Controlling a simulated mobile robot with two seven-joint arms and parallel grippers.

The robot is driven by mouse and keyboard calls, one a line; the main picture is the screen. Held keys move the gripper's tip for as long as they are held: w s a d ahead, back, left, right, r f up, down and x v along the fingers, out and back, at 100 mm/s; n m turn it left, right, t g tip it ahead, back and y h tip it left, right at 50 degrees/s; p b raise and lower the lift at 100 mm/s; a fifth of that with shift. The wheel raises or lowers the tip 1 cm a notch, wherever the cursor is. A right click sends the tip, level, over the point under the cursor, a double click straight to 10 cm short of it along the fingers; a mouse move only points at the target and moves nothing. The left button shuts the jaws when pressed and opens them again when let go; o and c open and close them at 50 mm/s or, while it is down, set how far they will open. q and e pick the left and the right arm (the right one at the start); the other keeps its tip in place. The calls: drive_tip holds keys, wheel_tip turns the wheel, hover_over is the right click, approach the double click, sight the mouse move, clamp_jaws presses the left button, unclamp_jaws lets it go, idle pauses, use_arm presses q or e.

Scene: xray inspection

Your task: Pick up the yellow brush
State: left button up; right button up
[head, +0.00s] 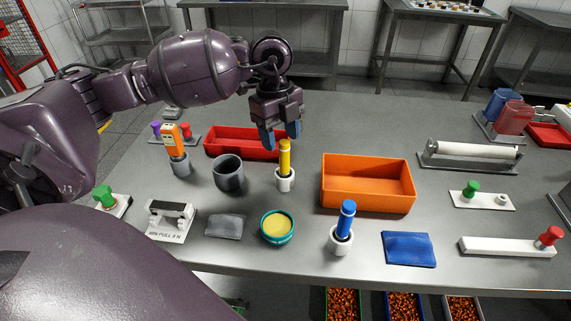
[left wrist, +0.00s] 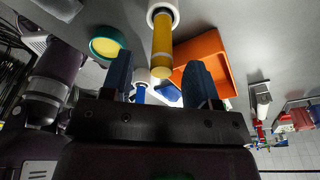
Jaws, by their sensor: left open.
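The yellow brush (head: 285,158) stands upright in a white holder (head: 285,182) near the middle of the table. My left gripper (head: 280,138) is open and empty, above and slightly behind the brush in the head view. In the left wrist view the yellow brush (left wrist: 162,50) shows beyond and between the two blue fingertips of my left gripper (left wrist: 160,75), with no finger touching it that I can see. Its white holder (left wrist: 162,12) is at the top edge there. My right gripper is not in view.
An orange bin (head: 368,190) stands right of the brush, a red tray (head: 240,143) behind left, and a dark grey cup (head: 228,175) to the left. In front are a teal-rimmed bowl (head: 277,228) and a blue brush (head: 346,218) in a white holder.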

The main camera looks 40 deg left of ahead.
sight(287, 172)
use_arm(q)
drive_tip(key=shift+d+f, duration=0.1)
drive_tip(key=shift+f, duration=0.3)
drive_tip(key=f, duration=0.2)
drive_tip(key=f+b, duration=0.1)
drive_tip(key=f, duration=0.1)
drive_tip(key=shift+d+f, duration=0.1)
drive_tip(key=shift+d, duration=0.3)
clamp_jaws()
drive_tip(key=shift+r, duration=0.2)
drive_tip(key=shift+r, duration=0.3)
wheel_tip(287, 172, up, 19)
drive_tip(key=p, duration=0.3)
